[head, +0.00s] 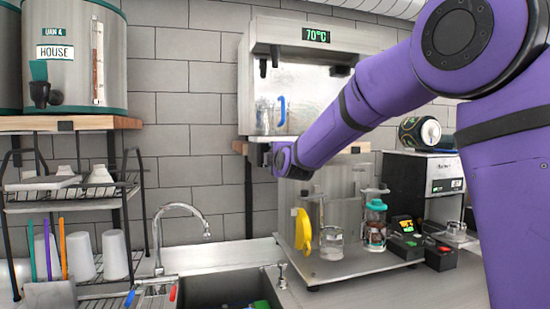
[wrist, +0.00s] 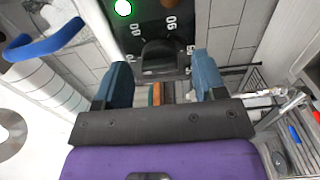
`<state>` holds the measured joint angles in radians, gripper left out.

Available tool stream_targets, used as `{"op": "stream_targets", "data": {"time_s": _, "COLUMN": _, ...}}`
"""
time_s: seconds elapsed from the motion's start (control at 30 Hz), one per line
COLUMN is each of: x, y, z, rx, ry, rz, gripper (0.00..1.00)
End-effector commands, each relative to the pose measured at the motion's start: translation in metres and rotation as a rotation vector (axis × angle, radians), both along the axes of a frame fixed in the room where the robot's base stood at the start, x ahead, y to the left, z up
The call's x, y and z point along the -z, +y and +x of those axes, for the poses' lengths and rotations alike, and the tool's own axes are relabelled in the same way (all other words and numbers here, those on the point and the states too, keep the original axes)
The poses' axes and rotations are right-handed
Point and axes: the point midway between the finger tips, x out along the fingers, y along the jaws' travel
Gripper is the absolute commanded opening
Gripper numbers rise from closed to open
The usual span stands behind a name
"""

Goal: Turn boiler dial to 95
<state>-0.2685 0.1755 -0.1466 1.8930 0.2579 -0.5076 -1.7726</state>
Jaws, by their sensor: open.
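The boiler (head: 262,100) is a steel box on the wall shelf, with a display (head: 316,35) reading 70°C. In the wrist view its black dial (wrist: 160,52) sits on a dark panel with white numbers, including 60 and 90. My gripper (wrist: 163,82) is open and empty, with its blue fingertips spread to the left and right of the dial, seemingly short of it. In the head view my gripper (head: 268,157) is at the boiler's lower front, and the dial is hidden behind my arm or too small to make out.
A blue handle (head: 282,110) is on the boiler's front; it also shows in the wrist view (wrist: 45,40). A round green light (wrist: 123,8) glows beside the dial.

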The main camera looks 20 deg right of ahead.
Motion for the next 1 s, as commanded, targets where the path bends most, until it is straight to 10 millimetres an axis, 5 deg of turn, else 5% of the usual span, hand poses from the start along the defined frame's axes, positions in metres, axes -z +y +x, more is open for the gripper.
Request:
{"op": "stream_targets", "data": {"time_s": 0.4, "x": 0.0003, "y": 0.0001, "z": 0.0079, "rx": 0.0, "ry": 0.001, "rz": 0.001, "gripper": 0.64}}
{"op": "stream_targets", "data": {"time_s": 0.63, "x": 0.0003, "y": 0.0001, "z": 0.0078, "rx": 0.0, "ry": 0.001, "rz": 0.001, "gripper": 0.15}}
{"op": "stream_targets", "data": {"time_s": 1.0, "x": 0.0006, "y": 0.0, "z": 0.0077, "rx": 0.0, "ry": 0.002, "rz": 0.051, "gripper": 0.15}}
